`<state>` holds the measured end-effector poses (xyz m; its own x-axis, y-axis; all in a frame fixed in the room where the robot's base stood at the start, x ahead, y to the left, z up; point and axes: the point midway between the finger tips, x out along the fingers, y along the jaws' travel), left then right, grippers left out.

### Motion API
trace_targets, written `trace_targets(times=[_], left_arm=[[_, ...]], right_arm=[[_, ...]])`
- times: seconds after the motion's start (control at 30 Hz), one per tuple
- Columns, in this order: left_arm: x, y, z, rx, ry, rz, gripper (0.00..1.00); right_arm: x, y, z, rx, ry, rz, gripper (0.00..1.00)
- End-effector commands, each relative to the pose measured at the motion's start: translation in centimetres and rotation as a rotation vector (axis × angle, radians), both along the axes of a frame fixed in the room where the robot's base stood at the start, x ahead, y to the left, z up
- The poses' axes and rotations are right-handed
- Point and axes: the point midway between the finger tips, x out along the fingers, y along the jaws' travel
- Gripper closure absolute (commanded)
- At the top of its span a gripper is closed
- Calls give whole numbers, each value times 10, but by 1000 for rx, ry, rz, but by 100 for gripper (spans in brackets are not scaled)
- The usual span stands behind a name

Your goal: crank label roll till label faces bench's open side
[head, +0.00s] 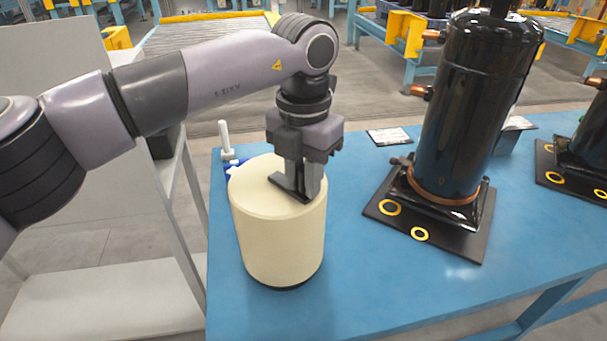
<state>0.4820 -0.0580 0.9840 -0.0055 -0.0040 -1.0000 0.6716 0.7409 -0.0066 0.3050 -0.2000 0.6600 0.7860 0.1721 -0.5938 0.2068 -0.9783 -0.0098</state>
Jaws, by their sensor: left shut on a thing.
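The label roll (280,236) is a cream cylinder standing upright near the left end of the blue bench (390,285). No label shows on the side facing me; its far side is hidden. A dark flat crank bar (283,186) lies on the roll's top face. My left gripper (302,187) points down over the top of the roll, right of its middle, and is shut on the crank. The fingers partly hide the crank. My right gripper is not in view.
A black compressor (473,110) stands on a dark base plate (465,238) right of the roll, with clear bench between. Another compressor (590,140) is at the right edge. A white-handled tool (224,138) stands behind the roll. A card (390,136) lies farther back.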

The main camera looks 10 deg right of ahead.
Motion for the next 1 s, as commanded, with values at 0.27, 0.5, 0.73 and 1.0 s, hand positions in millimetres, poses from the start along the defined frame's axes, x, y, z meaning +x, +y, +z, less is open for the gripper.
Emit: trace_targets(times=[0.27,0.5,0.73,1.0], left_arm=[[1,-2,3,-9,-5,-1,61],[0,-1,1,-4,-3,-1,51],[1,-1,15,-3,-5,-1,51],[1,-1,59,-6,-5,0,51]], right_arm=[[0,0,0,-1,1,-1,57],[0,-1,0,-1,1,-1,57],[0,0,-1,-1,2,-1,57],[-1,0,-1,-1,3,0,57]])
